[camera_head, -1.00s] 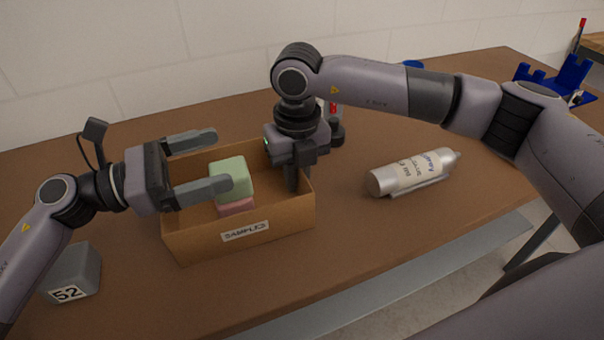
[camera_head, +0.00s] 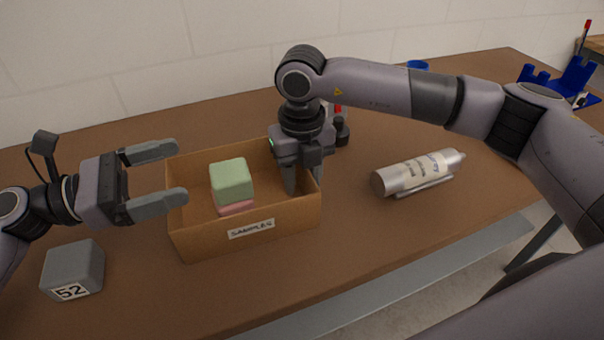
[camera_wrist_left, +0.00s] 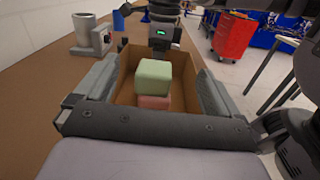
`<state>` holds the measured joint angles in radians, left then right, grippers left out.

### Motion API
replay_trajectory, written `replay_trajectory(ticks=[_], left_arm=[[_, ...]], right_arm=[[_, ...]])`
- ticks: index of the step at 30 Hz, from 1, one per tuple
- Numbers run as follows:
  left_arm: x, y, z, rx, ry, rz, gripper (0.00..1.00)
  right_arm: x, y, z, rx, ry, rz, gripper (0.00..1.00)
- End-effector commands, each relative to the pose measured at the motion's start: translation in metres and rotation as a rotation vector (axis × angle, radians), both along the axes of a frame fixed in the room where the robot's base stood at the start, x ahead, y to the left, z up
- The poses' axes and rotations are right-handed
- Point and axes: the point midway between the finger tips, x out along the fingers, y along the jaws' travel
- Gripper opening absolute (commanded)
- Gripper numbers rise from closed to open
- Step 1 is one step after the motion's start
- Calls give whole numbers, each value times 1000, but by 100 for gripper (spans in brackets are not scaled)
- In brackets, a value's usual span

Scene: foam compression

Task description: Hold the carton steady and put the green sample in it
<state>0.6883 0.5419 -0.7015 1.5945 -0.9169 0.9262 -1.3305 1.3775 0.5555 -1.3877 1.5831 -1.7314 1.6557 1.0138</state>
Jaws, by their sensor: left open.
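The open cardboard carton (camera_head: 207,243), labelled SAMPLES, stands on the table. The green sample (camera_head: 232,180) is inside it, resting on a pink block (camera_head: 237,208); both also show in the left wrist view, the green sample (camera_wrist_left: 154,76) above the pink block (camera_wrist_left: 154,102). My left gripper (camera_head: 170,175) is open and empty, at the carton's left side, with its fingertips near the left wall. My right gripper (camera_head: 298,178) points down at the carton's right wall. Its fingers are partly hidden by the wall, so I cannot tell if they grip it.
A grey block marked 52 (camera_head: 73,270) sits at the front left. A silver labelled cylinder (camera_head: 415,174) lies on the table (camera_head: 350,240) right of the carton. A blue holder (camera_head: 560,80) is at the far right. Table in front of the carton is clear.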

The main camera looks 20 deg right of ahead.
Motion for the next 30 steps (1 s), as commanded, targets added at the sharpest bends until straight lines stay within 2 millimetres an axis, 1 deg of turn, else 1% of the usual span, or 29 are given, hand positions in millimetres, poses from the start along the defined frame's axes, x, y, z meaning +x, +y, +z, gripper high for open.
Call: replay_trajectory(ticks=[5, 8, 11, 18, 21, 24, 27, 30], left_arm=[[0, 0, 1, -1, 0, 0, 97], [0, 0, 1, -1, 0, 0, 97], [0, 0, 1, -1, -1, 0, 97], [0, 0, 1, -1, 0, 0, 97], [0, 0, 1, -1, 0, 0, 97], [0, 0, 1, -1, 0, 0, 97], [0, 0, 1, -1, 0, 0, 97], [0, 0, 1, -1, 0, 0, 97]], right_arm=[[1, 0, 2, 1, -3, 0, 38], [1, 0, 9, 2, -6, 0, 38], [1, 1, 23, 3, -6, 0, 38], [2, 1, 75, 2, -7, 0, 38], [1, 1, 94, 2, -5, 0, 38], [1, 1, 108, 1, -4, 0, 38], [1, 0, 116, 0, -2, 0, 38], [1, 1, 121, 1, -2, 1, 38]])
